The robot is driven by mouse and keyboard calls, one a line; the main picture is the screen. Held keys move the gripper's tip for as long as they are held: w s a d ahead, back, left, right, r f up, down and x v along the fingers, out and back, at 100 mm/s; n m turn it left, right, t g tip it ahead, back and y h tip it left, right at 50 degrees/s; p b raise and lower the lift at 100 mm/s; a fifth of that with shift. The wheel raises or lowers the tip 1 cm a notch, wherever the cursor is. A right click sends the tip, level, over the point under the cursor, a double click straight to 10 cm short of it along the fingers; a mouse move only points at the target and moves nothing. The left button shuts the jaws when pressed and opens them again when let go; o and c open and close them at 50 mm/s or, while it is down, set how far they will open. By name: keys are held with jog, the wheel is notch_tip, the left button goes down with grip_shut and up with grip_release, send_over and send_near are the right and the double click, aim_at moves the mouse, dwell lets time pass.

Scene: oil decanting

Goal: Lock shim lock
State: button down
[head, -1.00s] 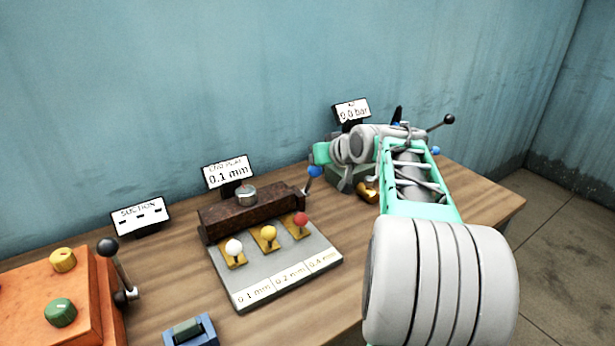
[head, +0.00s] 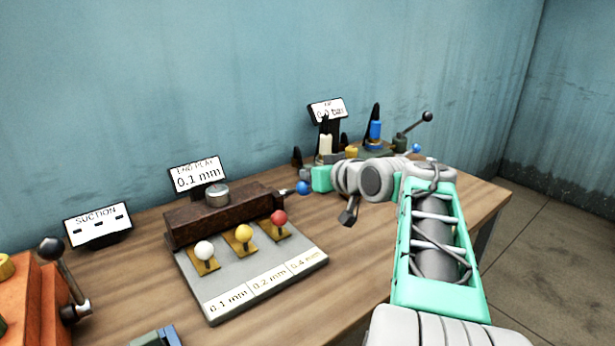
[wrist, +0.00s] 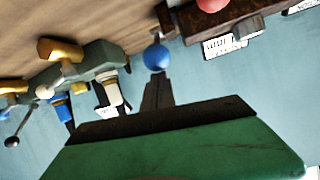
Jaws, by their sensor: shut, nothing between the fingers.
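The blue ball knob (head: 303,187), apparently the shim lock's handle, sits at the right end of the dark brown block (head: 226,216). It also shows in the wrist view (wrist: 157,57), on a short dark stem from the block's end. My gripper (wrist: 157,90) is shut and empty. In the wrist view its dark fingertips point at the ball and lie very close to it; I cannot tell whether they touch. In the head view the green hand is just right of the ball. White, yellow and red knobs (head: 279,217) stand on brass tabs in the grey shim plate (head: 215,303).
The END PLAY sign (head: 197,175) reads 0.1 mm. A SUCTION sign (head: 97,224) shows dashes. An orange box with a black-knobbed lever (head: 52,248) is at left. A fixture with blue and white parts (head: 375,130) stands behind my arm.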

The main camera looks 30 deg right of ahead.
jog(key=shift+s+d+f+g, duration=0.1)
jog(key=shift+f+g, duration=0.05)
jog(key=shift+f, duration=0.4)
jog(key=shift+s+d+f+g, duration=0.1)
jog(key=shift+f+g, duration=0.05)
jog(key=shift+f, duration=0.4)
jog(key=shift+r, duration=0.1)
notch_tip(320, 180, up, 5)
jog(key=w+p, duration=0.1)
jog(key=p, duration=0.2)
jog(key=s+d+r, duration=0.1)
jog(key=s, duration=0.8)
jog(key=shift+r, duration=0.15)
